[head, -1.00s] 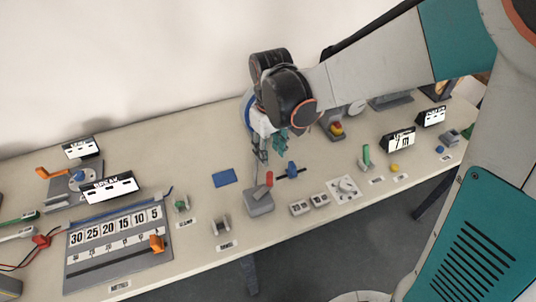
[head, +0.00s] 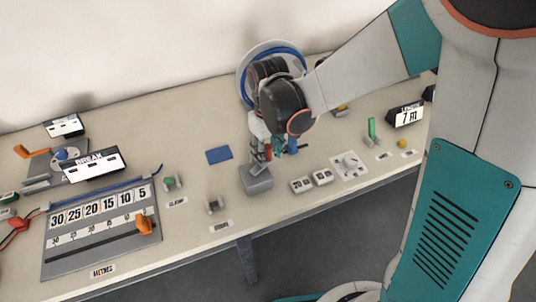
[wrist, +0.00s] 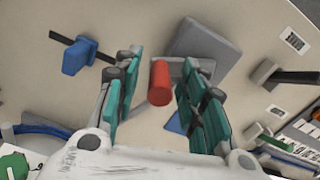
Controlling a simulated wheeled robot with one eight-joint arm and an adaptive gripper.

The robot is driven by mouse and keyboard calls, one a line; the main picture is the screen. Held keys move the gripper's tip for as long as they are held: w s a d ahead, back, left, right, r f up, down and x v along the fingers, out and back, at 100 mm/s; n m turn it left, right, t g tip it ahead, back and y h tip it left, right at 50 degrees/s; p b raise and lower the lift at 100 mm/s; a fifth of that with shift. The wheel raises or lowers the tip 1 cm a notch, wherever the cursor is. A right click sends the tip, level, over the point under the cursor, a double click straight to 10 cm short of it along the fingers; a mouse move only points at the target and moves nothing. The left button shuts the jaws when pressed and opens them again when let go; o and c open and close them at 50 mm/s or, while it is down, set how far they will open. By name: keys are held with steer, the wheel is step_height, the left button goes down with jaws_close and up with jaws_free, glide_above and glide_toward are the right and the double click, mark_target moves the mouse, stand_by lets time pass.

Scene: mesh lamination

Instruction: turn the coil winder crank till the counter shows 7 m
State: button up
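The counter (head: 408,116) at the right of the bench in the head view reads 7 m. A red upright handle (wrist: 159,82) stands beside a grey box (wrist: 203,50); both also show in the head view, the box (head: 257,180) just below my gripper. I cannot tell for sure whether this handle is the winder crank. My gripper (wrist: 160,95) is open, with teal fingers on either side of the red handle and gaps visible beside it. A large blue-and-white ring (head: 244,68) stands behind my wrist, partly hidden.
A blue slider (wrist: 80,57) on a dark rail lies near the fingers. A blue pad (head: 218,155), number tiles (head: 302,185) and a dial plate (head: 349,165) lie around the box. A numbered board (head: 100,255) is at the left. A green lever (head: 371,130) stands at the right.

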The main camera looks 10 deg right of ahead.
steer(key=shift+c, duration=0.6)
jaws_close()
steer(key=shift+s+d+m, duration=0.2)
steer(key=shift+s+m, duration=0.05)
steer(key=shift+m, duration=0.45)
steer(key=shift+f, duration=0.1)
steer(key=shift+o, duration=0.6)
jaws_free()
